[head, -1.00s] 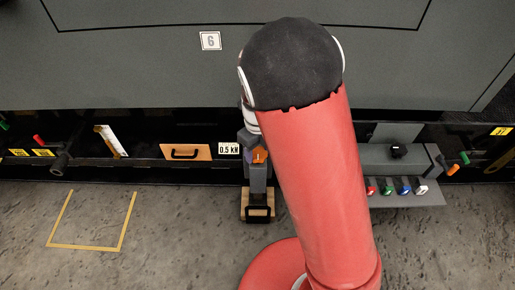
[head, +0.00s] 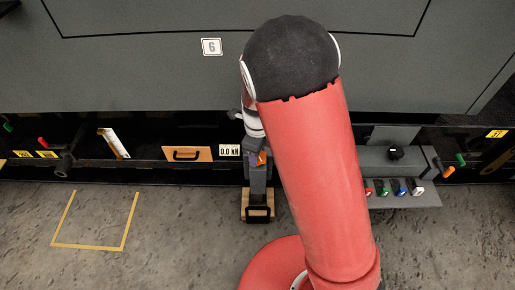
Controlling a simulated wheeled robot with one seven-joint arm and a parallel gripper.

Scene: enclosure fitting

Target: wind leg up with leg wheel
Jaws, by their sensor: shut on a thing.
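The leg (head: 258,174) is a dark grey upright post below the cabinet's lower edge, left of my red arm. Its foot, a wooden block (head: 257,215) with a dark frame, is at floor level; whether it touches the floor is unclear. A small orange and purple part (head: 262,158) at the top of the leg seems to be the leg wheel, mostly covered. My gripper (head: 252,150) points down there, shut on what seems to be that wheel; my wrist and arm hide the fingertips. A display (head: 229,150) left of it reads 0.0 kN.
A wooden drawer front (head: 187,154) with a black handle is left of the display. A grey control panel (head: 405,190) with coloured knobs juts out at right. A large grey cabinet panel marked 6 (head: 300,60) spans above. A yellow floor outline (head: 88,247) lies empty at left.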

